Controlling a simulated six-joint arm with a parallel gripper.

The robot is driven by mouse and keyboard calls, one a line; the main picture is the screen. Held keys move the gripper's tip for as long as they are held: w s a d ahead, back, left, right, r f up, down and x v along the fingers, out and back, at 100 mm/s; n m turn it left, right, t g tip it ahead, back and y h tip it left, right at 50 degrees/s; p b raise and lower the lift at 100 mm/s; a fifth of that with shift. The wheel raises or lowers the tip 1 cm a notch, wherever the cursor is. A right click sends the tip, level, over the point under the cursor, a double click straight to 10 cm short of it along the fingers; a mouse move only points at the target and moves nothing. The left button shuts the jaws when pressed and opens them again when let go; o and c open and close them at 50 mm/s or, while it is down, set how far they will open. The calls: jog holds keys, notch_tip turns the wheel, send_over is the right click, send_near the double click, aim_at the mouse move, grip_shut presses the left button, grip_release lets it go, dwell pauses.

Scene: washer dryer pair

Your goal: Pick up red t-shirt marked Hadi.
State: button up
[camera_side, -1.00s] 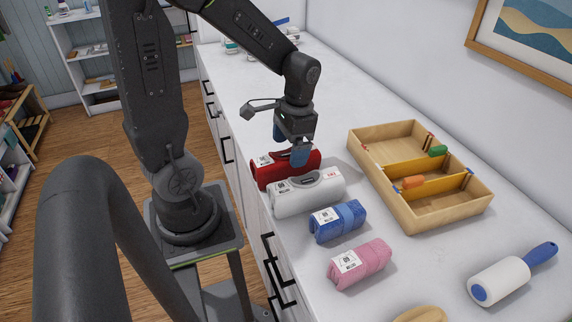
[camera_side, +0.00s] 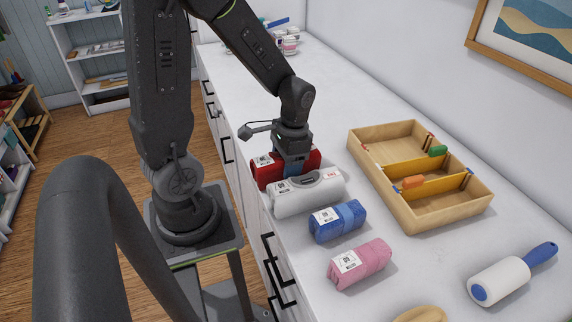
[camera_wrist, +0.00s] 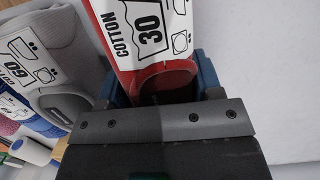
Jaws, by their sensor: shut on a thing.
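The red rolled t-shirt (camera_side: 263,172) lies on the white counter, at the far end of a row of rolled clothes. A white care label on it shows in the side view. In the wrist view the red roll (camera_wrist: 162,84) carries a label reading "COTTON 30"; I see no name on it. My gripper (camera_side: 293,168) points down and is shut on the red t-shirt, with a blue finger on each side of it in the wrist view (camera_wrist: 160,88). The roll appears to rest on the counter still. Part of it is hidden behind my gripper.
A white rolled shirt (camera_side: 308,196) lies close beside the red one, then a blue roll (camera_side: 338,222) and a pink roll (camera_side: 360,265). A wooden divided box (camera_side: 365,157) stands to the right. A lint roller (camera_side: 500,281) lies at the lower right.

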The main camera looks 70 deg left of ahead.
jog(key=c, duration=0.4)
jog(key=shift+r, duration=0.1)
